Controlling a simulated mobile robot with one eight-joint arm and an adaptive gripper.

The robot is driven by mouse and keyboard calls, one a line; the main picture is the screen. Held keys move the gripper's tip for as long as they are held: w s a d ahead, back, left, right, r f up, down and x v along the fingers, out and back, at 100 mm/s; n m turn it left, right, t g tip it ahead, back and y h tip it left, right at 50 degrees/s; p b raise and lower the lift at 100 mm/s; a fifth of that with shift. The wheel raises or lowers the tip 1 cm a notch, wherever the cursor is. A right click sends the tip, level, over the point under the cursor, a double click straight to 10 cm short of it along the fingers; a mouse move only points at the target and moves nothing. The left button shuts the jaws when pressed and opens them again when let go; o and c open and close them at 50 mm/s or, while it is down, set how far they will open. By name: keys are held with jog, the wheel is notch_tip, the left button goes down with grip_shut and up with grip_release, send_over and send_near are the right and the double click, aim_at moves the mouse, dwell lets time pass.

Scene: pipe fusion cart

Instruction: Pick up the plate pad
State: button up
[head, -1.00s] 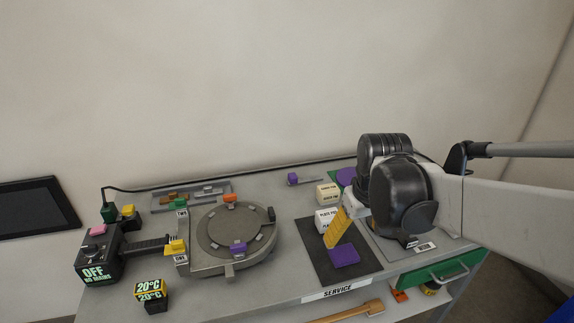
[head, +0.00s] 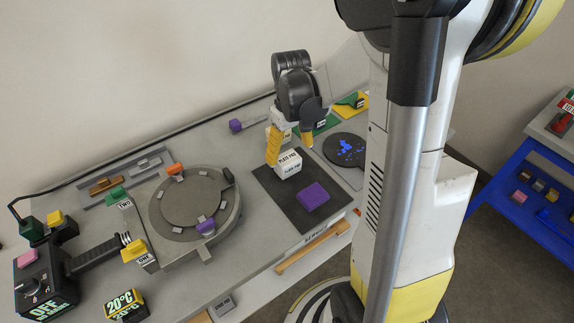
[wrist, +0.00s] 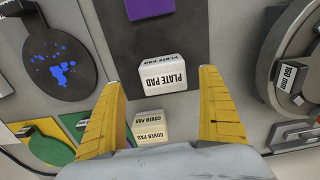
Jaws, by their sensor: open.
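The plate pad (head: 288,166) is a small white block with black "PLATE PAD" lettering. I cannot tell the exact height gap between the fingertips and the pad.
A cream cover pad block (wrist: 150,127) lies close by, between my fingers in the wrist view. The dark mat (head: 278,202) has bare room around the purple block. A round grey fixture (head: 193,200) stands to the left. A black disc with blue spots (head: 345,149) lies right.

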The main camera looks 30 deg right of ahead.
aim_at(288, 158)
jog(key=f, duration=0.1)
jog(key=f+b, duration=0.1)
jog(key=f, duration=0.1)
jog(key=f+b, duration=0.1)
jog(key=shift+w+a+f, duration=0.25)
jog(key=shift+r, duration=0.1)
jog(key=shift+c, duration=0.3)
jog(key=c, duration=1.2)
jog(key=shift+r+p, duration=0.45)
jog(key=shift+r, duration=0.2)
notch_tip(288, 158, up, 3)
jog(key=shift+f+p, duration=0.1)
jog(key=shift+p, duration=0.65)
jog(key=s+d+r+p, duration=0.1)
jog(key=s+d+r, duration=0.1)
jog(key=d, duration=0.1)
jog(key=s+d+r+p, duration=0.1)
jog(key=s+d+r, duration=0.1)
jog(key=d, duration=0.1)
jog(key=s+d+r+p, duration=0.1)
jog(key=s+d+r, duration=0.1)
jog(key=d+r, duration=0.1)
jog(key=shift+s+d, duration=0.15)
jog(key=shift+d, duration=0.3)
